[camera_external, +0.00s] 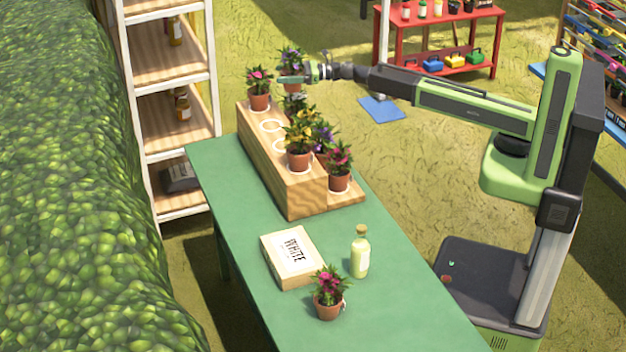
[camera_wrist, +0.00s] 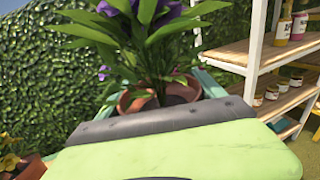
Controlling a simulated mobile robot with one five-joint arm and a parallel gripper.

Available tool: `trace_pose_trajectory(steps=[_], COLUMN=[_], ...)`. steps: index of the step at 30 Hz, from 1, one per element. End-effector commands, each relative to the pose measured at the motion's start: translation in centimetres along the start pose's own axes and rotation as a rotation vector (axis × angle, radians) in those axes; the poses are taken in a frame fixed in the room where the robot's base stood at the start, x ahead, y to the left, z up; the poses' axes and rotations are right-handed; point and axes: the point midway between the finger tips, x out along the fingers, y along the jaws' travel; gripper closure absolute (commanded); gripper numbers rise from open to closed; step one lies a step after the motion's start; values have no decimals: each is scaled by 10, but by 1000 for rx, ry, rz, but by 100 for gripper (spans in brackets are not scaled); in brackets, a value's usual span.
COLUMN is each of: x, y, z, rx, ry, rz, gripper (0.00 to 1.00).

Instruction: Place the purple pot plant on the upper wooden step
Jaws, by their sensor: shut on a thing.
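A purple pot plant (camera_external: 289,57) is at my gripper (camera_external: 291,79), at the far end of the two-level wooden stand. In the wrist view its purple flowers and leaves (camera_wrist: 150,35) rise from a terracotta pot (camera_wrist: 185,90) just beyond my green finger. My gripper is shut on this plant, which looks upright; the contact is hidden. The upper wooden step (camera_external: 284,190) has white rings, two of them empty between a pink plant (camera_external: 259,88) at the far end and a yellow plant (camera_external: 299,158) at the near end. Another purple plant (camera_external: 322,136) stands on the lower step.
A pink plant (camera_external: 339,178) stands on the lower step's near end (camera_external: 352,196). The green table (camera_external: 230,240) also holds a white-labelled box (camera_external: 290,258), a bottle (camera_external: 360,255) and a pink plant (camera_external: 329,306). A shelf (camera_external: 182,65) stands behind, with a hedge at left.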

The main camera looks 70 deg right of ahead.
Motion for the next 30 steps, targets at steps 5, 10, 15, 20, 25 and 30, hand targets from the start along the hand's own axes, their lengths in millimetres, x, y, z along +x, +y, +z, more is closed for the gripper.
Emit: trace_pose_trajectory(steps=[5,10,15,20,25,30], x=[2,29,63,84,89,88], y=[0,22,51,69,74,74], z=[-3,-30,-57,-70,-71,-85], rx=[1,1,0,1,0,0], ry=[0,0,0,0,0,0], rz=[0,2,2,0,-1,-1], gripper=[92,92,92,92,92,92])
